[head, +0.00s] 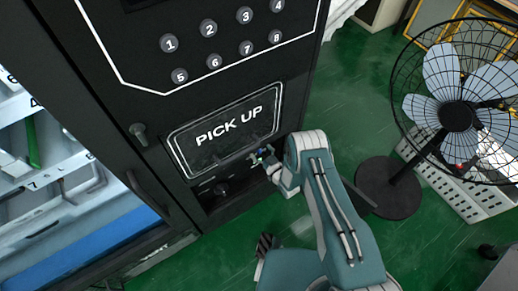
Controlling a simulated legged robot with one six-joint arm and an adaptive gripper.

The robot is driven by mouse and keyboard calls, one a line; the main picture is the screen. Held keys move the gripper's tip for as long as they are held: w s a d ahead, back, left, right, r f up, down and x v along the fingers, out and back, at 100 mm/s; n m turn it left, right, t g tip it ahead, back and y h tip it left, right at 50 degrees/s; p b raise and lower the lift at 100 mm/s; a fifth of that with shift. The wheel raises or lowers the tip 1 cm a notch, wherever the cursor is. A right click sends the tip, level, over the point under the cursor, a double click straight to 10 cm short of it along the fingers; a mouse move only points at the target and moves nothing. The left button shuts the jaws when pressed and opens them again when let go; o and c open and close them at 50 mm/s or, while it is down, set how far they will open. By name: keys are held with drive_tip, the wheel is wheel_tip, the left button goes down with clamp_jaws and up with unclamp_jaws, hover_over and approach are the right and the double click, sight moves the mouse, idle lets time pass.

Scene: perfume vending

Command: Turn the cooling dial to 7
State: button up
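A small dark round knob (222,188), which may be the cooling dial, sits low on the black vending machine (150,70), below the PICK UP flap (228,128). I cannot read any scale or setting on it. My gripper (262,158) is in front of the lower right part of the flap, up and to the right of this knob and apart from it in the picture. Its fingers are small and dark against the machine, so I cannot tell whether they are open or shut. Nothing clearly shows in them.
Numbered buttons (209,28) are above the flap. A dark knob or lock (139,130) protrudes left of it. A glass door with a handle (148,193) is at left. A standing fan (457,115) and a white crate (465,185) stand right on the green floor (360,85).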

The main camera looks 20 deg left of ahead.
drive_tip(key=v, duration=1.1)
drive_tip(key=shift+f, duration=0.1)
